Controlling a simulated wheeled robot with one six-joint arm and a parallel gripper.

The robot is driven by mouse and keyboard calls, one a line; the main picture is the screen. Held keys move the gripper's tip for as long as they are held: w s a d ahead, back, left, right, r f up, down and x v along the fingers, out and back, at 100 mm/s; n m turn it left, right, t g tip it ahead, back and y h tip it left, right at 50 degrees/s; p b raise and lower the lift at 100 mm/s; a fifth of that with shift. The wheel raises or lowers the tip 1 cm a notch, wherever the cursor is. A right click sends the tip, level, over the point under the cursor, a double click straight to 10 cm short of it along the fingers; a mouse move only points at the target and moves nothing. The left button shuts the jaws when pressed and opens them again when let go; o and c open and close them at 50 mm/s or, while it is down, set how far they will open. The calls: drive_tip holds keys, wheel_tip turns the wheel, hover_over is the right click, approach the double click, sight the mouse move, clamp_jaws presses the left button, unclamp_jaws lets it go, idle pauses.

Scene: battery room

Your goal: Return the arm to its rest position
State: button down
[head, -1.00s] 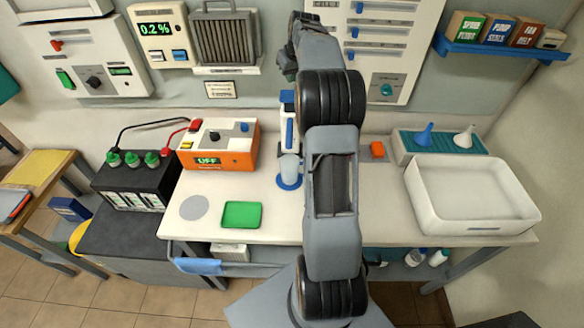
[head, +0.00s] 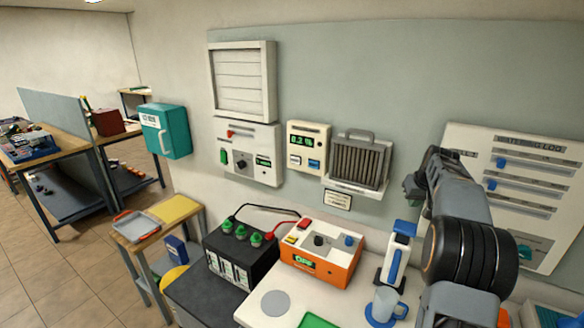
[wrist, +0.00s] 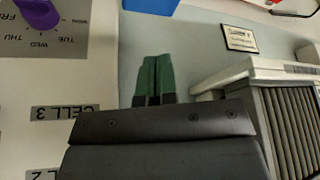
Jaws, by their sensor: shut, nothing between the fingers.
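My arm (head: 465,240) rises at the right of the head view, bent up in front of the wall. Its end is by the battery log board (head: 545,165), to the right of the grey grille unit (head: 358,162). The fingertips are hard to make out there. In the wrist view my gripper (wrist: 154,80) shows two green fingers pressed together with nothing between them. They point towards the wall, between a pale panel with a "CELL 3" label (wrist: 65,111) and the grille unit (wrist: 285,125).
The worktop (head: 255,312) below holds an orange charger (head: 322,268), a white-and-blue dispenser (head: 396,255) and a mug (head: 386,303). A black battery (head: 240,250) with green caps stands to the left. A side table (head: 150,232) and open floor (head: 85,265) lie further left.

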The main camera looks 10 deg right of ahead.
drive_tip(key=s+a+f+m+g, duration=0.1)
drive_tip(key=s+a+f, duration=0.1)
drive_tip(key=s+f, duration=0.25)
drive_tip(key=s+a+f+n+b, duration=0.1)
drive_tip(key=s+a+b, duration=0.1)
drive_tip(key=s+a, duration=0.9)
drive_tip(key=s+a+f+n+t+b, duration=0.1)
drive_tip(key=s+a+n+b, duration=0.1)
drive_tip(key=s+a, duration=1)
drive_tip(key=shift+s+a+f+y, duration=0.25)
drive_tip(key=shift+s+a+y, duration=0.05)
drive_tip(key=shift+a, duration=1.35)
